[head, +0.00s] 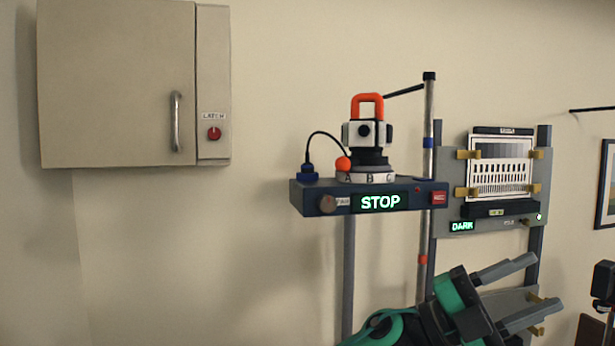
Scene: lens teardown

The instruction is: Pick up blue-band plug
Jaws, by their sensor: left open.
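A dark blue plug-like piece (308,173) stands at the left end of the blue-grey shelf unit (320,190). A black cable (328,134) arches from its top towards an orange ball (343,163) by the white device. I cannot make out a separate band on it. My left gripper (547,281) is at the lower right, its two grey fingers spread and empty, pointing right. It is well below and to the right of the plug-like piece. My right gripper is out of view.
A white device with an orange handle (368,98) sits on a ring on the shelf, next to a grey pole (427,160). A chart panel (502,165) stands right of it. A closed cabinet (110,85) hangs at the upper left. Open space lies below the cabinet.

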